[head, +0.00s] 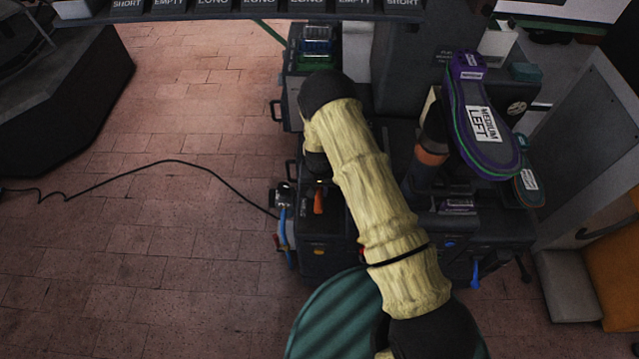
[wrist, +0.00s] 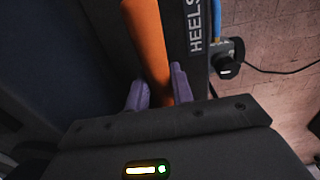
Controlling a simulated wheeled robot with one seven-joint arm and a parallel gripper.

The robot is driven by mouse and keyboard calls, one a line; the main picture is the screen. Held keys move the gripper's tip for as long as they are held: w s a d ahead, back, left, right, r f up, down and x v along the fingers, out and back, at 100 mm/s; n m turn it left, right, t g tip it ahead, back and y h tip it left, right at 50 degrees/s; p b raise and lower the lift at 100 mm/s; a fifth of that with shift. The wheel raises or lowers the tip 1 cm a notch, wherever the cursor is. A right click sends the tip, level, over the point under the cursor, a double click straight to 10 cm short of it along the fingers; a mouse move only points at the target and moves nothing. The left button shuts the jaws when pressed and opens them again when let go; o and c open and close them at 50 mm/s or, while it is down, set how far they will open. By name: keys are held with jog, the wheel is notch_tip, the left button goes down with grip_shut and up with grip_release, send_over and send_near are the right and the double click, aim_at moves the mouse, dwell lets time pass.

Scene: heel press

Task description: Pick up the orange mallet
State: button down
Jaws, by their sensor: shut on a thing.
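The orange mallet shows in the wrist view as a smooth orange handle (wrist: 150,40) running from the top edge down between the two purple fingers. My gripper (wrist: 156,77) is shut on this handle, with one finger on each side. The mallet's head cannot be made out in the wrist view. In the head view an orange piece (head: 319,202) shows just below the end of my arm, over the dark machine; it looks like part of the mallet. My arm hides most of the gripper there.
A dark panel labelled HEELS (wrist: 194,28) stands close beside the handle. A purple sole marked MEDIUM LEFT (head: 480,122) sits on the machine at the right, near an orange-ringed dark post (head: 431,156). A black cable (head: 170,162) crosses the open brick floor at the left.

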aim_at(319, 189)
notch_tip(319, 189, up, 10)
jog(key=shift+r+b, duration=0.1)
jog(key=shift+b, duration=0.2)
dwell(1.0)
